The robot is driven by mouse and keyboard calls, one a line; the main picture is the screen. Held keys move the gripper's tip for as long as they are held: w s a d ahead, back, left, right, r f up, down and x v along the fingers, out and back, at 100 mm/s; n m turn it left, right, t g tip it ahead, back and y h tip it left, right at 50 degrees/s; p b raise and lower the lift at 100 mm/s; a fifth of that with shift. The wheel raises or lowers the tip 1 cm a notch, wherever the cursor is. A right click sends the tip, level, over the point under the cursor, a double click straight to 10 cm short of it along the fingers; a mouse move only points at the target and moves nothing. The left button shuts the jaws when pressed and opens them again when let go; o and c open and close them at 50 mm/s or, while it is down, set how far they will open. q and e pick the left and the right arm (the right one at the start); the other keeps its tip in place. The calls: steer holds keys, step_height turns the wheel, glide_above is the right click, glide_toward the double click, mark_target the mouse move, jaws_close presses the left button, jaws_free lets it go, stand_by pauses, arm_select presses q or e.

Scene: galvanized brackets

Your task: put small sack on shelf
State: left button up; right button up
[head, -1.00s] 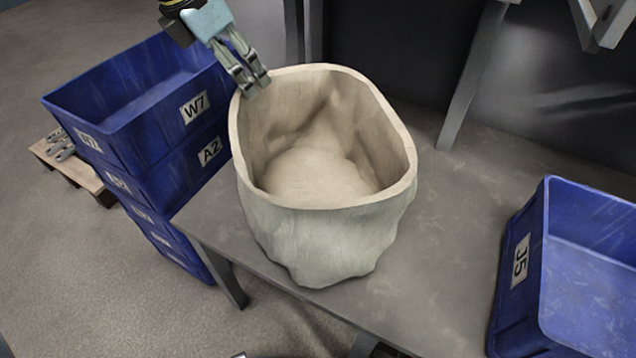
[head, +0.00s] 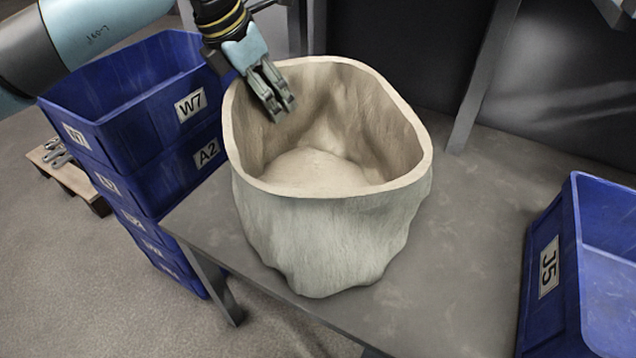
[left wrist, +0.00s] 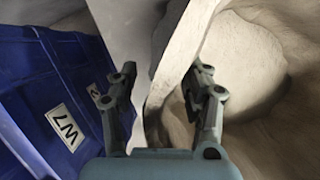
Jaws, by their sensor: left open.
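The small sack (head: 330,235) is pale beige, open at the top and stands upright on a grey surface (head: 455,250). Its inside shows a pale fill or bottom. My left gripper (head: 283,108) is open at the sack's left rim, with its fingers pointing down over the opening. In the left wrist view my left gripper (left wrist: 162,80) has the sack's rim (left wrist: 180,55) running between its spread fingers, with the sack's inside to the right. I cannot tell whether either finger touches the sack. My right gripper is not in view.
Stacked blue crates (head: 150,105), the top one marked W7, stand left of the surface; the crate wall also shows in the left wrist view (left wrist: 50,75). A slanted grey post (head: 483,75) rises behind. The surface right of the sack is clear.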

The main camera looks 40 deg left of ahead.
arm_select(q)
steer(key=shift+c, duration=0.4)
jaws_close()
steer(key=shift+r, duration=0.15)
